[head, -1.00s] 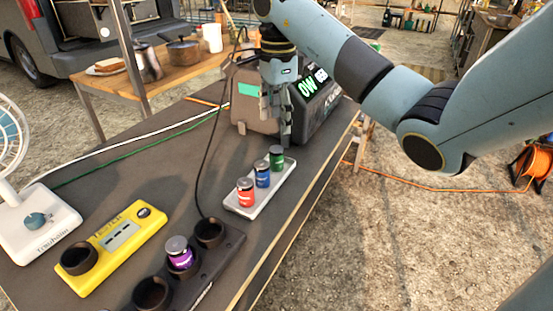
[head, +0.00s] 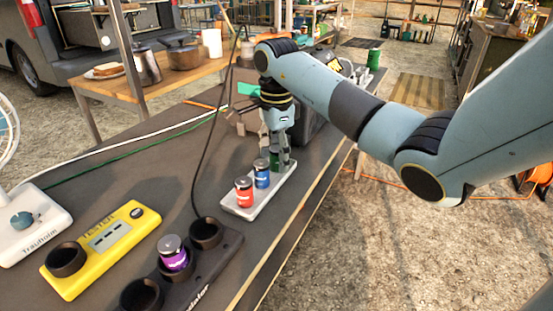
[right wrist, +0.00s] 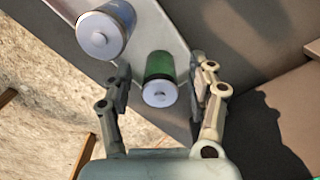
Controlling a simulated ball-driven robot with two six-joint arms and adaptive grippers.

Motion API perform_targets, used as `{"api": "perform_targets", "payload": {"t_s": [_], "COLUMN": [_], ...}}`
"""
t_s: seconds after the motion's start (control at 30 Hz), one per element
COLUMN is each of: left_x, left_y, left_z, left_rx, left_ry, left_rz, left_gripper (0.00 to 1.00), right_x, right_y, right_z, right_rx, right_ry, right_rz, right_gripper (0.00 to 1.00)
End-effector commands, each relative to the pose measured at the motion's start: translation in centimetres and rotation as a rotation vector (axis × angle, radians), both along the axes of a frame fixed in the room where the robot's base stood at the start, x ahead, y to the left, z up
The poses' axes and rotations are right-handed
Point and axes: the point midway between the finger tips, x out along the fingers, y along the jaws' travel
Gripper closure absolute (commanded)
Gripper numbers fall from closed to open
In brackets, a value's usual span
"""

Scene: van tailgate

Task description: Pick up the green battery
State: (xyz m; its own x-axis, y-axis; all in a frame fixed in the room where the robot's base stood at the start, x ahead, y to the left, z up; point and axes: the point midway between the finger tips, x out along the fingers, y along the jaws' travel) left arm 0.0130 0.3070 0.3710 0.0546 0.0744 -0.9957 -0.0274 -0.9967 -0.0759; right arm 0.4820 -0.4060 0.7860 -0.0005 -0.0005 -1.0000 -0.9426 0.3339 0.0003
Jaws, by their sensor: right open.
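The green battery (head: 275,162) stands at the far end of the white tray (head: 241,209), mostly hidden by my right gripper in the head view. In the right wrist view the green battery (right wrist: 160,78) shows its silver top and stands between the two fingers. My right gripper (head: 280,158) is open, pointing down, with its fingers either side of the battery; a gap shows beside it. A blue battery (head: 261,174) and a red battery (head: 244,192) stand in the same tray. The blue one also shows in the right wrist view (right wrist: 106,28). My left gripper is out of view.
A dark charger (head: 205,262) with a purple battery (head: 173,252) and empty round cups stands in front. A yellow tester (head: 108,238) and a white fan base (head: 32,222) are at left. A black cable crosses the table. A boxy unit (head: 308,128) stands behind the gripper.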

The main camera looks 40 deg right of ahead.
Motion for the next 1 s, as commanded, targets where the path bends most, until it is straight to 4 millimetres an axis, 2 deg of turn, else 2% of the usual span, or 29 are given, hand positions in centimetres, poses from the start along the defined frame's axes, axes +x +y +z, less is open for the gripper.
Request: {"api": "perform_targets", "payload": {"t_s": [0.07,0.5,0.83,1.0], "left_x": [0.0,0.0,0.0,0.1], "left_y": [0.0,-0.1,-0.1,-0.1], "left_z": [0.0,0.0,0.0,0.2], "left_rx": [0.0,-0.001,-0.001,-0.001], "left_ry": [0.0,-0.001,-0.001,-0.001], "left_rz": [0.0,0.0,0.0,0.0], "left_gripper": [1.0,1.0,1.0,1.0], "right_x": [0.0,0.0,0.1,0.1], "right_y": [0.0,0.0,0.0,0.0], "right_z": [0.0,0.1,0.4,2.0], "right_rx": [0.0,0.0,-0.001,0.0], "right_ry": [0.0,0.0,-0.002,-0.004], "right_rz": [0.0,0.0,0.0,0.0], "right_gripper": [0.45,1.0,1.0,1.0]}}
